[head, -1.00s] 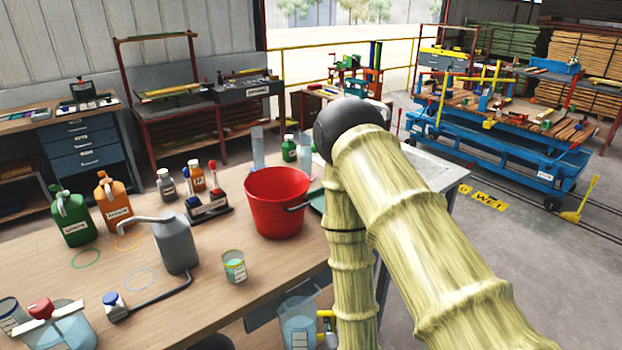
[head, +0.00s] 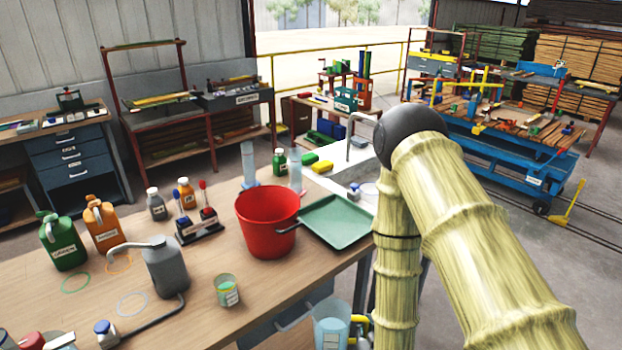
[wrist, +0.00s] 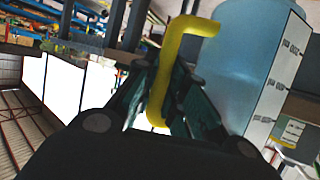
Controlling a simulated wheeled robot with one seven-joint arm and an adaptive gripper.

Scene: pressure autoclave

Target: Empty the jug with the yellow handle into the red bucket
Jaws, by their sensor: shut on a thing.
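The red bucket (head: 266,226) stands upright on the wooden workbench, left of my arm in the head view. The clear bluish jug (head: 331,327) is low at the bench's front edge, partly cut off by the bottom of the picture. Its yellow handle (head: 357,322) faces right, toward my arm. In the wrist view the jug (wrist: 245,60) fills the upper right, and its yellow handle (wrist: 172,70) passes between the fingers. My gripper (wrist: 168,95) is shut on this handle. The jug's contents are not clear in the wrist view.
A green tray (head: 337,221) lies right of the bucket, with glass cylinders (head: 249,165) behind it. A small labelled beaker (head: 227,291) and a grey can with a spout (head: 166,267) stand left of the bucket.

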